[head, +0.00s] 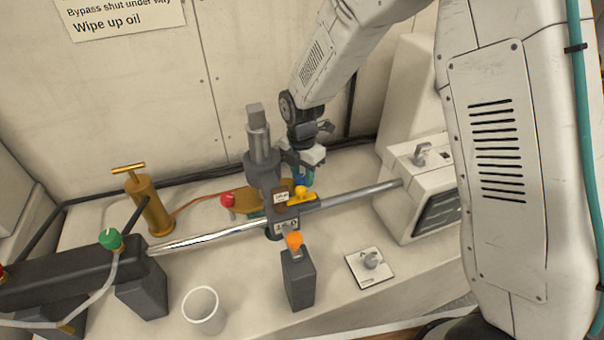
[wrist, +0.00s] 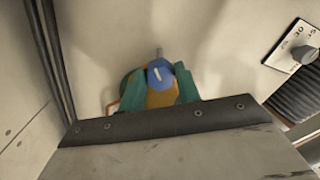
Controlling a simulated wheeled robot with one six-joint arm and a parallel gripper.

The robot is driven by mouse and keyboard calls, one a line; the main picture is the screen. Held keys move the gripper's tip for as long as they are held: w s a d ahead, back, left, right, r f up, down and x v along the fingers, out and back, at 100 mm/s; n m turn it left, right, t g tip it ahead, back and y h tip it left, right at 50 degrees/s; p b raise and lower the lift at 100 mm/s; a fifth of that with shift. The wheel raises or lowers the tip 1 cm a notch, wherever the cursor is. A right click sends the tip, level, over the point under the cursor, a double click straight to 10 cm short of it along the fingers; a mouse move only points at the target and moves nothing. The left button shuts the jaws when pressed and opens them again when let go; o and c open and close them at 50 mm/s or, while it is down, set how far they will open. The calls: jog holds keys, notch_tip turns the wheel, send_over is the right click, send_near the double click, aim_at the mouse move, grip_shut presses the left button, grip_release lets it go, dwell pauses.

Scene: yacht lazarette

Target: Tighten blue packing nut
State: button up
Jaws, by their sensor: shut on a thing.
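The blue packing nut (wrist: 160,74) shows in the wrist view between the two teal fingers of my gripper (wrist: 159,86). A pale mark runs across its face. A brass-coloured part (wrist: 161,99) shows beside the nut, also between the fingers. In the head view my gripper (head: 304,175) reaches down behind the shiny rod, and a small bit of the blue nut (head: 299,183) shows at its fingertips. My gripper is shut on the nut. The far side of the nut and most of the part it sits on are hidden.
A grey upright post (head: 259,148) and the shiny rod (head: 358,195) stand close to my gripper. A white cup (head: 203,311) stands in front; a white box (head: 418,190) is at right.

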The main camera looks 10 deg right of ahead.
aim_at(303, 177)
jog(key=m, duration=1.2)
jog(key=shift+m, duration=0.4)
dwell(0.3)
jog(key=o, duration=1)
jog(key=shift+s, duration=0.1)
notch_tip(303, 177, up, 8)
jog(key=shift+f, duration=0.1)
jog(key=shift+m, duration=0.3)
